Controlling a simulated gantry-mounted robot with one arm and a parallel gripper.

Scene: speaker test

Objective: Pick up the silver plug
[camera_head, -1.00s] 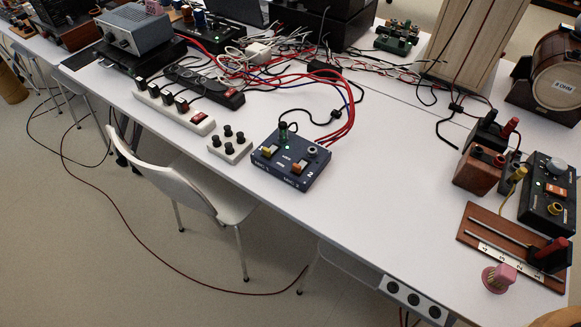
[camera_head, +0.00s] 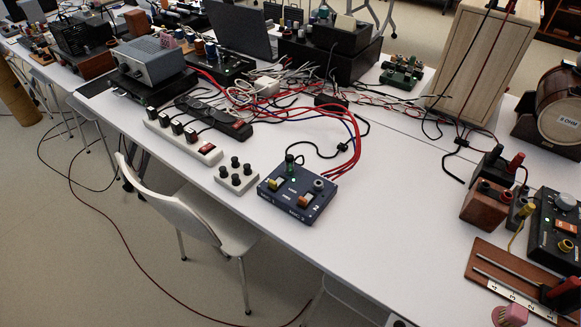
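I cannot clearly make out a silver plug. A dark blue switch box (camera_head: 297,207) stands near the table's front edge, in the middle of the view. A round silver fitting (camera_head: 318,184) sits on its top at the back right; I cannot tell whether it is a plug or a socket. A green plug (camera_head: 290,160) stands upright at the box's back left, with a black cable. The box also has a yellow switch, an orange switch and a lit green light. My gripper is not in view.
A small white block with black knobs (camera_head: 236,176) and a white power strip (camera_head: 183,139) stand left of the box. Red cables (camera_head: 347,150) run behind it. A chair (camera_head: 200,218) stands at the front edge. The white table (camera_head: 395,210) is clear right of the box.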

